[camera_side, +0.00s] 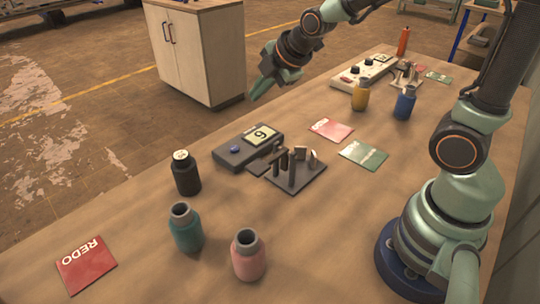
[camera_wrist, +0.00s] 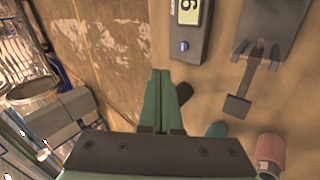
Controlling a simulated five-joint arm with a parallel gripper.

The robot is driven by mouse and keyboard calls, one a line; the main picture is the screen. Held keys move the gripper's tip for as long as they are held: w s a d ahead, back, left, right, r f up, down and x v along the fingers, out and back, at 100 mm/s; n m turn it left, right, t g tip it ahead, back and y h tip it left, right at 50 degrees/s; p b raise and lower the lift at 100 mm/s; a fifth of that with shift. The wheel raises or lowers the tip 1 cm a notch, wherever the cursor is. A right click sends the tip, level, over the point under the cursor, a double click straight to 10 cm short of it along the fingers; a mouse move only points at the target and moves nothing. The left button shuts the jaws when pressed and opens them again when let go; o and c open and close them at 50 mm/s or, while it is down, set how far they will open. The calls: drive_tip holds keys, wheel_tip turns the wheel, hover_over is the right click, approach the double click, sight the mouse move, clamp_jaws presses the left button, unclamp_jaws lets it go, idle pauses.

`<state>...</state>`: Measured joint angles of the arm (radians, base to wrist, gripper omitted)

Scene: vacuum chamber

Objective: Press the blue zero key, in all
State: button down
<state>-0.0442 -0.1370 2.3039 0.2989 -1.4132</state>
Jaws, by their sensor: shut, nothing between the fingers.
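The blue key (camera_side: 235,149) is a small round button on a dark box (camera_side: 228,160) with a lit display (camera_side: 261,135) showing one digit, a 6 or a 9. In the wrist view the blue key (camera_wrist: 183,46) lies just ahead and right of my fingertips. My gripper (camera_side: 256,93) has green fingers, shut and empty. It hangs in the air, up and right of the box in the side view, apart from it. In the wrist view my gripper (camera_wrist: 160,72) overlaps the table edge. Nothing covers the key in either view.
A dark stand with upright pieces (camera_side: 311,178) adjoins the box. A black bottle (camera_side: 186,174), teal bottle (camera_side: 186,229) and pink bottle (camera_side: 248,256) stand nearby. Flat cards lie around.

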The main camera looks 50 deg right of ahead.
sight(237, 150)
drive_tip(key=w+a+f+n+t, duration=0.1)
drive_tip(key=w+f+n, duration=0.5)
drive_tip(key=n, duration=0.5)
drive_tip(key=shift+w+a+f, duration=0.3)
drive_tip(key=shift+w+a, duration=0.1)
drive_tip(key=shift+w, duration=0.2)
drive_tip(key=shift+f, duration=0.1)
drive_tip(key=shift+f, duration=4.3)
drive_tip(key=shift+f, duration=0.1)
drive_tip(key=shift+f, duration=0.35)
drive_tip(key=shift+f, duration=0.4)
drive_tip(key=shift+r, duration=0.85)
